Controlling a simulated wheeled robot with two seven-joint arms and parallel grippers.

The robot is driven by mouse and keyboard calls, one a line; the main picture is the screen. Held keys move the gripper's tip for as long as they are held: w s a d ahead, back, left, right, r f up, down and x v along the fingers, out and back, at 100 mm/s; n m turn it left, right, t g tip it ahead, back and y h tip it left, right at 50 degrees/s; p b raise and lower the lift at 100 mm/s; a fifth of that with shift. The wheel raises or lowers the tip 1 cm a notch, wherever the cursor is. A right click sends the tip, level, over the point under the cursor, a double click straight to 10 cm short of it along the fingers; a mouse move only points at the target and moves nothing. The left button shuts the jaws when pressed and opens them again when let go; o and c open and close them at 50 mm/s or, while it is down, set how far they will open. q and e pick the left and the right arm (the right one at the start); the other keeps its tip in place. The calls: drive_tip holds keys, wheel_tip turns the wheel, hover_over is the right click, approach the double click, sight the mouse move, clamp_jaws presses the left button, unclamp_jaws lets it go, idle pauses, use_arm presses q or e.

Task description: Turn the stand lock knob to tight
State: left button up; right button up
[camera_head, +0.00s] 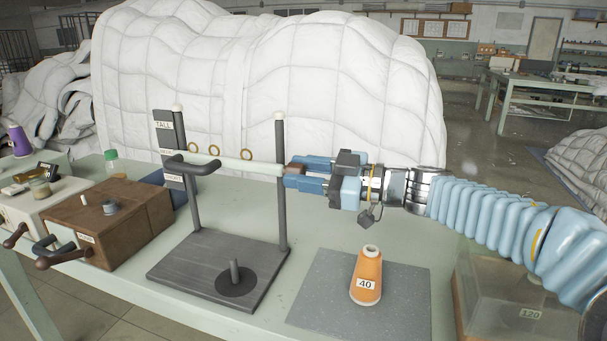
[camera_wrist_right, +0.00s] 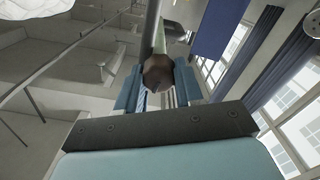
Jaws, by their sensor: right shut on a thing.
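The stand (camera_head: 211,270) has a dark flat base and two upright posts. A pale green bar (camera_head: 240,163) crosses between the posts. The lock knob (camera_head: 294,168) is small and brown, at the right post where the bar ends. It also shows in the right wrist view (camera_wrist_right: 157,76), between the two blue fingers. My right gripper (camera_head: 289,176) comes in level from the right and is shut on the knob. The fingers partly hide the knob in the head view. Whether it is tight cannot be told. My left gripper is not in view.
An orange thread cone (camera_head: 367,278) marked 40 stands on a grey mat (camera_head: 412,307) below my right arm. A brown box (camera_head: 128,225) with handles stands at left. A clear case (camera_head: 478,300) marked 120 is at right. White duvet heaps (camera_head: 330,75) rise behind the table.

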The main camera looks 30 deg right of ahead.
drive_tip(key=n+b, duration=0.4)
drive_tip(key=n, duration=0.7)
drive_tip(key=shift+f+b, duration=0.1)
drive_tip(key=shift+b, duration=0.2)
idle(0.3)
drive_tip(key=o, duration=1)
drive_tip(key=shift+s, duration=0.1)
drive_tip(key=v, duration=0.7)
drive_tip(key=shift+s+d, duration=0.15)
